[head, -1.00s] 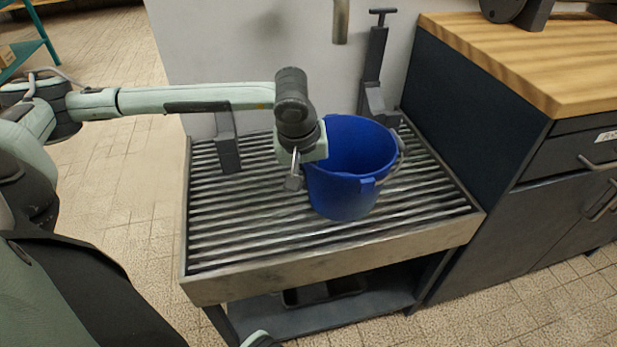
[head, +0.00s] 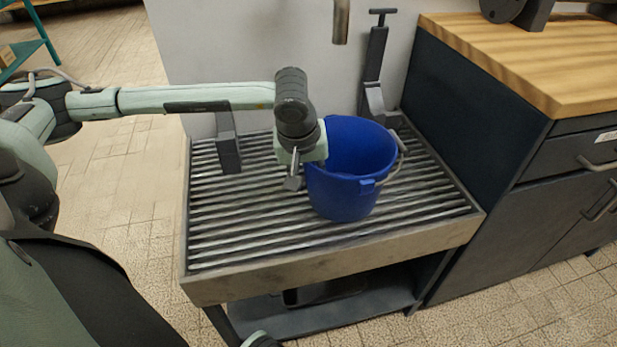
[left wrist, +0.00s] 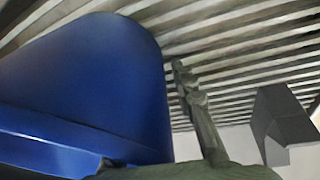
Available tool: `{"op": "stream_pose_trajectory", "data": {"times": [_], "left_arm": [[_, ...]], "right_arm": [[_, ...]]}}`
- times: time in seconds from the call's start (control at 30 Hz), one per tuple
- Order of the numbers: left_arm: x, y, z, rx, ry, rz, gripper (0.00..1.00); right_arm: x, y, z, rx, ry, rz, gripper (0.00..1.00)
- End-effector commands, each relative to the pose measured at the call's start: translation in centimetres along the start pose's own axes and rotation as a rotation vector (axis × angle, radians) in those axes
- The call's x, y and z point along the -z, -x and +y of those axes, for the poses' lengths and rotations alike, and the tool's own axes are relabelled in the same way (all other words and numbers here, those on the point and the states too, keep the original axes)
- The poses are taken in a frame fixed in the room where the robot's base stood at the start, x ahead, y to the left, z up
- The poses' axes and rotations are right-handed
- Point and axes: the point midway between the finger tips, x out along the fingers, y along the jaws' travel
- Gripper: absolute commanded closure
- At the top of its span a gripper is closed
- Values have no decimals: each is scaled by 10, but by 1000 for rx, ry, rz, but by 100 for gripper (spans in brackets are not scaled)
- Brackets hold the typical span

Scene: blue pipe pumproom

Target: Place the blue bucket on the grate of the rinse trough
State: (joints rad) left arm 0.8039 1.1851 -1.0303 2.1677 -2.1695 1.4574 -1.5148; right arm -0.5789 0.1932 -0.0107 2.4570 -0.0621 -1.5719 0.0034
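The blue bucket (head: 343,198) stands upright on the right half of the rinse trough's grate (head: 240,220), and its base appears to rest on the bars. Its wire handle hangs at its right side. My left gripper (head: 293,182) is at the bucket's left rim, pointing down. One finger shows outside the wall, angled away from it; the other is hidden in the head view. In the left wrist view the bucket (left wrist: 85,85) fills the left side, and a dark finger (left wrist: 200,115) stands beside its wall with a narrow gap.
A faucet pipe (head: 341,22) hangs above the trough's back. Dark upright brackets (head: 374,75) stand at its back edge, one near my left wrist. A dark cabinet with a wooden top (head: 530,60) borders the right side. The grate's left and front are clear.

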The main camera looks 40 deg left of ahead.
Motion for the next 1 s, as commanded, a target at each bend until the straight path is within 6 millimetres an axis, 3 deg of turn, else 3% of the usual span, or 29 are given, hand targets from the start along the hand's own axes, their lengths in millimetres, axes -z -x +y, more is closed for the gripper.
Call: {"op": "stream_pose_trajectory", "data": {"times": [0.3,0.5,0.7,1.0], "left_arm": [[2,71,1,-3,0,4,74],[1,106,1,-3,0,2,74],[1,120,0,-1,1,1,74],[0,120,0,0,1,0,74]], "right_arm": [[0,-3,0,0,0,-4,74],[0,-5,0,1,1,-5,74],[-3,-11,-2,4,4,-15,74],[0,-10,-3,6,5,-7,74]]}}
